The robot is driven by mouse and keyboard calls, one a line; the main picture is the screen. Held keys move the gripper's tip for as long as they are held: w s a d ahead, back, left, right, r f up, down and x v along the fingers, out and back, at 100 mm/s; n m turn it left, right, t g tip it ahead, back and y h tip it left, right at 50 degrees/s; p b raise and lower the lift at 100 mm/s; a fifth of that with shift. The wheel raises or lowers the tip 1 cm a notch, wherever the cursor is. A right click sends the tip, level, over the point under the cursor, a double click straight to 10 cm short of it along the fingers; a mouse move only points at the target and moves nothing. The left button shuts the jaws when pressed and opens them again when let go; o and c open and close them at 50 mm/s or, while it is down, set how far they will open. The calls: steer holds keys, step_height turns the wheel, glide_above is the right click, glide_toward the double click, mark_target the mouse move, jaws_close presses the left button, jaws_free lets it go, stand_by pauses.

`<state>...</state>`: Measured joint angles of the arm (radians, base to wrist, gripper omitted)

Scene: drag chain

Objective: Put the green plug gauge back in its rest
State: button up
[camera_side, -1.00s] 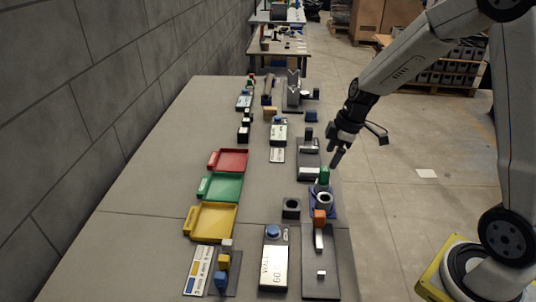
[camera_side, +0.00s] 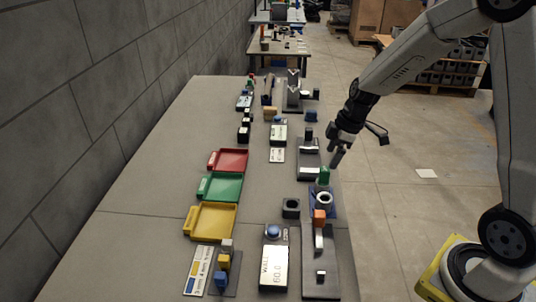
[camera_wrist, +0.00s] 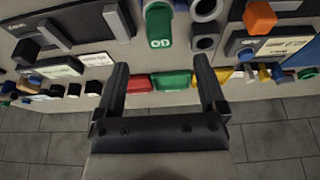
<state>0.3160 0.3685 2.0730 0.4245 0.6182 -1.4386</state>
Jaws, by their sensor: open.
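The green plug gauge (camera_side: 324,175) stands on the right side of the bench in the side view, just behind a white ring. In the wrist view the gauge (camera_wrist: 158,26) shows a green face with white "GO" lettering, near the top edge. My gripper (camera_side: 337,156) is above and slightly right of the gauge, apart from it. In the wrist view my gripper (camera_wrist: 162,76) has its two fingers wide apart with nothing between them; the gauge is beyond the fingertips. I cannot tell which holder is its rest.
A white ring (camera_side: 324,199) sits on a blue base, with an orange block (camera_side: 319,216) in front. A black holed block (camera_side: 291,207) stands left. Red (camera_side: 230,160), green (camera_side: 220,186) and yellow (camera_side: 213,221) trays lie further left.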

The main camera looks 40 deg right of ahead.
mark_target(323, 168)
steer(key=shift+f, duration=0.2)
steer(key=shift+x, duration=3.75)
jaws_close()
steer(key=shift+w, duration=0.1)
steer(key=shift+r, duration=0.35)
steer(key=shift+r, duration=0.4)
steer(key=shift+r, duration=0.3)
